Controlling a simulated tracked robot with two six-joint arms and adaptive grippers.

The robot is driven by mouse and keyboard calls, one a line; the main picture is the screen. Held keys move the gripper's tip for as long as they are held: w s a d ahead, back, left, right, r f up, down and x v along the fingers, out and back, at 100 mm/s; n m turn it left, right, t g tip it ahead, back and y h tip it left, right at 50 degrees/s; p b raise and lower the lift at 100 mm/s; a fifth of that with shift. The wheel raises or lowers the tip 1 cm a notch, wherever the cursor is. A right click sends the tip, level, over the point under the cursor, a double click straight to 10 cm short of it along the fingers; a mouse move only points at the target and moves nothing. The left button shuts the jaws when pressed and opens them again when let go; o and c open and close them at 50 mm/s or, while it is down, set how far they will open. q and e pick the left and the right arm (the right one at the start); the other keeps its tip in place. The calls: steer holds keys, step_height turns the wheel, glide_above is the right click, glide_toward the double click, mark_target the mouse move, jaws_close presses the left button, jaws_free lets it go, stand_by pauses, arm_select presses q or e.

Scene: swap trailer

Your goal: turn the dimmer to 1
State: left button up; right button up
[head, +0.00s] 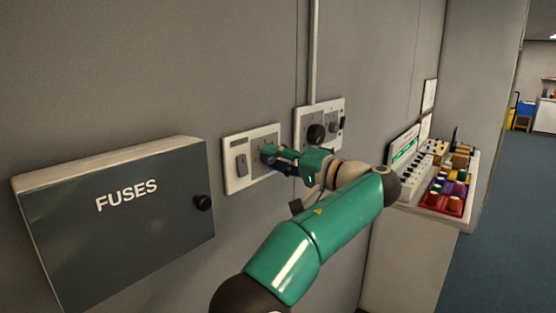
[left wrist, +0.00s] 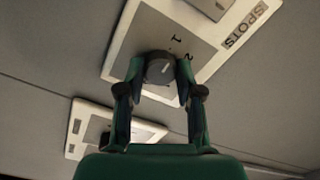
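The dimmer knob (left wrist: 160,68) is a round dark knob with a short pale pointer mark, on a white-framed wall plate (left wrist: 120,45). The pointer tilts up and to the right, towards the printed 1 and 2; I cannot tell its exact setting. The word SPOTS is printed on the same plate. My left gripper (left wrist: 161,75) has a finger on each side of the knob and seems closed on it. In the head view my left gripper (head: 268,154) reaches the left wall plate (head: 236,182) and hides the knob. My right gripper is not in view.
A second wall plate (head: 337,108) with a black knob (head: 316,134) is just right of my gripper. A grey fuse box (head: 120,230) sticks out at the left. A counter with a control panel (head: 404,153) and a red tray (head: 430,203) of coloured items is at the right.

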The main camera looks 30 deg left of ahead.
arm_select(q)
steer(key=o, duration=0.4)
steer(key=shift+f, duration=0.25)
steer(key=shift+o, duration=0.2)
steer(key=shift+r, duration=0.1)
steer(key=shift+d, duration=0.15)
steer(key=d, duration=1.1)
steer(key=shift+s+d, duration=0.4)
